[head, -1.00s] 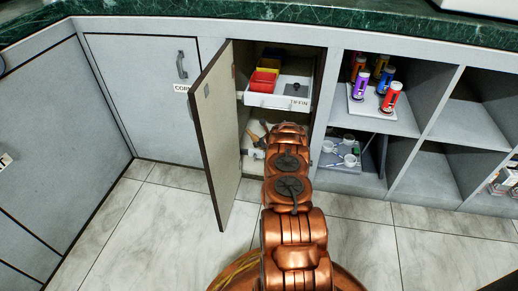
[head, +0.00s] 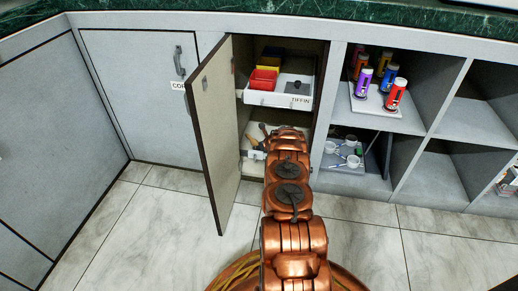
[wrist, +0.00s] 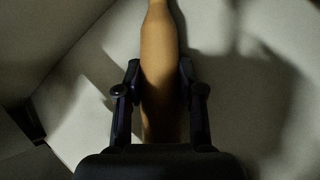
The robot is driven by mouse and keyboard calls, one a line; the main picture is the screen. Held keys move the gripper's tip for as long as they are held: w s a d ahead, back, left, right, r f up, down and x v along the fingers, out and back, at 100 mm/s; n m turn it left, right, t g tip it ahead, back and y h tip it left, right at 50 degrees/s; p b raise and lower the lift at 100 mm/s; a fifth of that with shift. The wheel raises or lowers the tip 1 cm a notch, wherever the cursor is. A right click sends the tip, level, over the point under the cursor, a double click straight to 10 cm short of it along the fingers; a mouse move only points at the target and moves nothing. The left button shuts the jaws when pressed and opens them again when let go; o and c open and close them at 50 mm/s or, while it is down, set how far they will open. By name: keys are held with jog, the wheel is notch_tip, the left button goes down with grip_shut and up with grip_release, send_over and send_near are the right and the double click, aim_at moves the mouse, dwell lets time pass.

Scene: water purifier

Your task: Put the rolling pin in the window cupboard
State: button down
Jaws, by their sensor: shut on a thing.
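A long, smooth brown wooden piece, apparently the rolling pin (wrist: 158,30), runs up the middle of the wrist view. My gripper (wrist: 159,78) has its two dark fingers on either side of it and is shut on it. The far end runs out of that view. No label naming a window cupboard can be read.
The open door (head: 217,135) stands just left of my arm. A TIFFIN tray (head: 266,99) with red and yellow boxes is above. Wooden-handled tools (head: 255,142) lie on the lower shelf. Open shelves at right hold bottles (head: 364,78) and cups (head: 352,141).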

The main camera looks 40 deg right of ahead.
jog(key=shift+f, duration=0.1)
jog(key=c, duration=0.7)
grip_release()
jog(key=shift+s+a+r+p, duration=0.15)
jog(key=shift+s+r+p, duration=0.15)
jog(key=shift+r, duration=0.2)
jog(key=p+v, duration=0.4)
jog(key=v, duration=0.6)
jog(key=shift+s+r, duration=0.3)
jog(key=shift+s, duration=0.1)
jog(key=shift+r, duration=0.1)
